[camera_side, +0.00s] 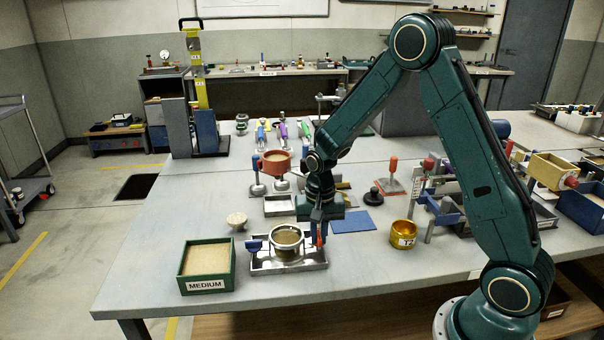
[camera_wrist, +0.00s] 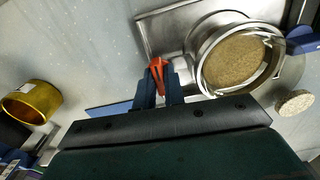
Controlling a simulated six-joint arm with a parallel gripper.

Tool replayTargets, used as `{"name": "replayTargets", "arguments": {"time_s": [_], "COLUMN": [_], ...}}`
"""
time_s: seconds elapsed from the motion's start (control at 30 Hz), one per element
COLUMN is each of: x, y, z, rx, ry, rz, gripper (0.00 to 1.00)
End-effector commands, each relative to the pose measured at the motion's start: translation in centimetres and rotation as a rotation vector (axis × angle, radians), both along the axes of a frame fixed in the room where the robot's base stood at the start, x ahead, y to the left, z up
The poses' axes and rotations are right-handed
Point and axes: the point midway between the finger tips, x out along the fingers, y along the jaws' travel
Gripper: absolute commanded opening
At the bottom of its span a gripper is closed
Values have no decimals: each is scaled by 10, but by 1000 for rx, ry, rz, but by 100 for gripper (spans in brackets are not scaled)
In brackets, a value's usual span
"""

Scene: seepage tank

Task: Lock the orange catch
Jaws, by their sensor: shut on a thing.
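The orange catch (camera_wrist: 157,72) shows in the wrist view between the two blue fingers of my gripper (camera_wrist: 158,90), which is shut on it. In the side view a small part of the orange catch (camera_side: 319,241) shows below my gripper (camera_side: 318,232), at the right side of the round metal seepage tank (camera_side: 288,253). The tank holds sandy material and sits on a metal tray (camera_side: 258,268). A blue catch (camera_side: 254,246) is on the tank's left side; it also shows in the wrist view (camera_wrist: 303,40). The fingers hide part of the orange catch.
A green box labelled MEDIUM (camera_side: 233,267) stands left of the tray. A red-rimmed funnel (camera_side: 276,161) on a stand is behind. A pale porous disc (camera_wrist: 295,102) lies beside the tank.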

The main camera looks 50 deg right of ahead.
Motion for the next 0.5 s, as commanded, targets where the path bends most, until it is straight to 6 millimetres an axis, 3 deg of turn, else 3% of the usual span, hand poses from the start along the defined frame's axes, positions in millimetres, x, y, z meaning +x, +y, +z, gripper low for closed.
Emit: {"name": "replayTargets", "arguments": {"time_s": [0.5], "x": [0], "y": [0], "z": [0], "rx": [-1], "ry": [1], "rz": [-395], "gripper": [0]}}
